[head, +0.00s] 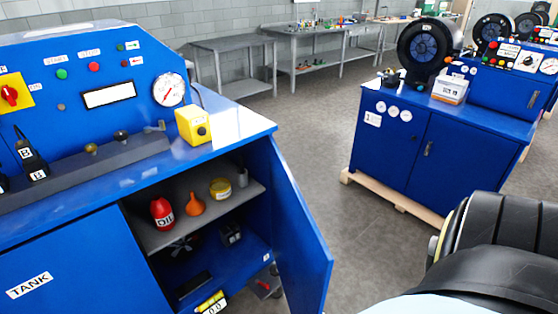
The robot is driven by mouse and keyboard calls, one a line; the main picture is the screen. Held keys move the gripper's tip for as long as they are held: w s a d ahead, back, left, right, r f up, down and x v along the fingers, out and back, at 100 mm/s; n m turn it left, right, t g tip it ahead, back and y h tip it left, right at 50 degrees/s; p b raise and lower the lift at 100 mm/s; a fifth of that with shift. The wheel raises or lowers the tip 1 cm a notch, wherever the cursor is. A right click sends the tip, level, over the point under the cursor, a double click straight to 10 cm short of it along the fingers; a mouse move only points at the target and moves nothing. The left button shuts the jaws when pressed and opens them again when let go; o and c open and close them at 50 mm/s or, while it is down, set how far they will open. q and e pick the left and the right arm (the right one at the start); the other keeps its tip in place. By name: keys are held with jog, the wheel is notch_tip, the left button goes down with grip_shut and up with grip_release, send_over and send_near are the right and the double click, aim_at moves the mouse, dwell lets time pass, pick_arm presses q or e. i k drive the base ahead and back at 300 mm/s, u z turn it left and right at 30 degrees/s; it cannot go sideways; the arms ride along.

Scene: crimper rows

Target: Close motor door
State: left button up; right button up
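The blue cabinet door (300,230) stands wide open at the right end of the near blue machine (226,143), swung out towards the aisle. Its inner face shows, and no motor label is visible on it. The door beside it, marked TANK (95,280), is shut. The opening between them shows a grey shelf (170,232) and a blue cabinet floor. Neither of my grippers is in view; only a dark, rounded part, which looks like my arm, shows at the lower right.
The shelf holds a red oil can (162,213), an orange funnel (195,205) and a yellow tub (220,188). A yellow box (193,126) sits on the countertop. Grey floor (310,130) lies open between this machine and another blue cabinet (440,150) on a pallet.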

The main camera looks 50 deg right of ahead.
aim_at(305, 262)
jog(key=u, duration=1.45)
jog(key=k, duration=1.3)
jog(key=z, duration=2.05)
jog(key=i, duration=0.5)
jog(key=z, duration=0.1)
